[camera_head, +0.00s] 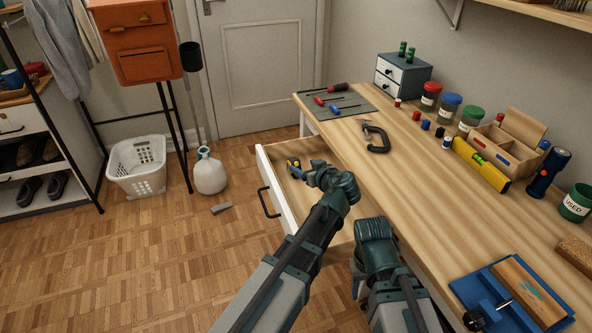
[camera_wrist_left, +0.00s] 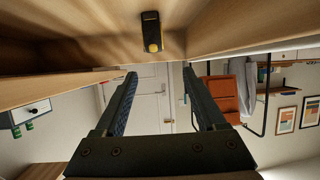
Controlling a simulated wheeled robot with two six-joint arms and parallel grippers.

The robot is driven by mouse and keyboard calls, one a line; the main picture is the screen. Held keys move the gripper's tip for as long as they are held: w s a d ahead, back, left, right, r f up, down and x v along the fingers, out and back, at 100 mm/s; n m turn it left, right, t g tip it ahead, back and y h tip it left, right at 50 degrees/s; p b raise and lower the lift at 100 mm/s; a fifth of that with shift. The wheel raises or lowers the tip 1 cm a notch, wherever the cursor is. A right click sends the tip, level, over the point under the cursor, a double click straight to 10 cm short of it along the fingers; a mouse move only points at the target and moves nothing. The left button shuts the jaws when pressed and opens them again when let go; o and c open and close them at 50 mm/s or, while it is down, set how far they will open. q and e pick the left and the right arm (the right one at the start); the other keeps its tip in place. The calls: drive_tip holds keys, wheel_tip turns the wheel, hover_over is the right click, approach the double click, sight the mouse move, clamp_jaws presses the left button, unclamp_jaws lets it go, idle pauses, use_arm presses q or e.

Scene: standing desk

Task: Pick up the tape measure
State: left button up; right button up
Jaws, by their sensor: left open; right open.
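A small black and yellow object that looks like the tape measure (camera_head: 294,168) lies in the open drawer (camera_head: 268,178), near its far end. It also shows in the left wrist view (camera_wrist_left: 151,32), on the drawer's wooden floor, apart from the fingers. My left gripper (camera_head: 313,175) is over the drawer, just right of the tape measure. In the left wrist view its two fingers (camera_wrist_left: 158,74) are spread with nothing between them. My right gripper (camera_head: 358,280) is mostly hidden by its own arm, low beside the desk's front edge.
The desk (camera_head: 400,175) holds a clamp (camera_head: 376,138), a mat with screwdrivers (camera_head: 345,106), jars, a yellow level (camera_head: 480,164) and a blue vise (camera_head: 475,287). A white basket (camera_head: 137,165) and a white jug (camera_head: 209,175) stand on the floor left of the drawer.

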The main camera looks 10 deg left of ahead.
sight(294, 162)
use_arm(q)
drive_tip(key=shift+w+f, duration=0.3)
drive_tip(key=shift+f, duration=0.35)
drive_tip(key=shift+w+b, duration=0.2)
drive_tip(key=shift+b, duration=0.1)
drive_tip(key=b+x, duration=0.3)
drive_tip(key=x, duration=0.4)
drive_tip(key=shift+w+a+f, duration=0.1)
drive_tip(key=shift+w, duration=0.15)
drive_tip(key=shift+w+a+f, duration=0.15)
drive_tip(key=shift+w+a, duration=0.2)
drive_tip(key=shift+a, duration=0.05)
use_arm(e)
drive_tip(key=shift+w+f, duration=0.25)
drive_tip(key=shift+f, duration=0.9)
drive_tip(key=shift+w+f, duration=0.2)
drive_tip(key=shift+f, duration=0.95)
use_arm(q)
drive_tip(key=b+x, duration=0.2)
drive_tip(key=x, duration=0.3)
drive_tip(key=shift+w+d+f, duration=0.15)
drive_tip(key=shift+w+d, duration=0.05)
use_arm(e)
wheel_tip(294, 162, down, 2)
drive_tip(key=shift+f, duration=0.1)
use_arm(q)
clamp_jaws()
